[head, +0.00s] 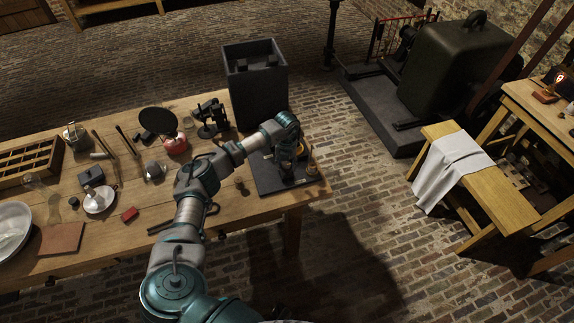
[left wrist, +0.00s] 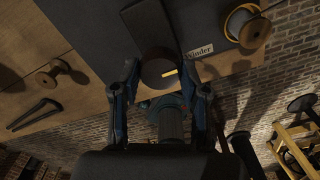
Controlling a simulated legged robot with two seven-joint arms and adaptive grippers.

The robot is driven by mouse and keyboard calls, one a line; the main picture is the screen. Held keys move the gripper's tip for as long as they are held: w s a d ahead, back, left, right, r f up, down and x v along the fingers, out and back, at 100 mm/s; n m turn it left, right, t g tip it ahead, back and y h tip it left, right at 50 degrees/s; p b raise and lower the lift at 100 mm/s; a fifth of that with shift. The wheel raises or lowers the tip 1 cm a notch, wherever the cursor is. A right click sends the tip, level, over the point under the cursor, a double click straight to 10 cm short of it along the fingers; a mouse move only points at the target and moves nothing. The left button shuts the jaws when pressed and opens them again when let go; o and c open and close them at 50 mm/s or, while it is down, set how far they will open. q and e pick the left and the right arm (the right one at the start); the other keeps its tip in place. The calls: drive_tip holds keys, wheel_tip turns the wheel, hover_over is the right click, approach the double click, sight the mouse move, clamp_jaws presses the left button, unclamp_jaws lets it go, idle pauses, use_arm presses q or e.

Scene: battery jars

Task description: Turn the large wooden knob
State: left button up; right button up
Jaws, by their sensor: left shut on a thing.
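A dark grey board (head: 266,182) lies at the right end of the wooden workbench (head: 230,208). My left gripper (head: 297,160) points down over this board. In the left wrist view, a dark round knob (left wrist: 158,72) with a short yellow mark stands on the board. The fingers of my left gripper (left wrist: 162,82) are on either side of the knob and shut on it. The knob's wood grain is too dark to make out. In the head view the gripper and arm mostly hide the knob. My right gripper is not in view.
A wire-wound spool (left wrist: 248,25) and a white label (left wrist: 199,51) sit on the board near the knob. A bare wooden spool (left wrist: 60,74) stands on the bench beside the board. A tall dark box (head: 256,90) stands behind.

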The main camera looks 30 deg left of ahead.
use_arm(q)
drive_tip(key=m, duration=0.2)
drive_tip(key=shift+w+a+r+m, duration=0.15)
drive_tip(key=shift+w+m, duration=0.05)
drive_tip(key=shift+m, duration=0.2)
drive_tip(key=m+b, duration=0.1)
drive_tip(key=m, duration=0.2)
drive_tip(key=shift+m, duration=0.3)
drive_tip(key=m, duration=0.2)
drive_tip(key=shift+m+b, duration=0.3)
drive_tip(key=shift+m, duration=1)
drive_tip(key=m+b, duration=0.1)
drive_tip(key=m, duration=0.3)
drive_tip(key=m+b, duration=0.1)
drive_tip(key=m, duration=0.3)
drive_tip(key=shift+m+b, duration=0.4)
drive_tip(key=shift+m, duration=0.8)
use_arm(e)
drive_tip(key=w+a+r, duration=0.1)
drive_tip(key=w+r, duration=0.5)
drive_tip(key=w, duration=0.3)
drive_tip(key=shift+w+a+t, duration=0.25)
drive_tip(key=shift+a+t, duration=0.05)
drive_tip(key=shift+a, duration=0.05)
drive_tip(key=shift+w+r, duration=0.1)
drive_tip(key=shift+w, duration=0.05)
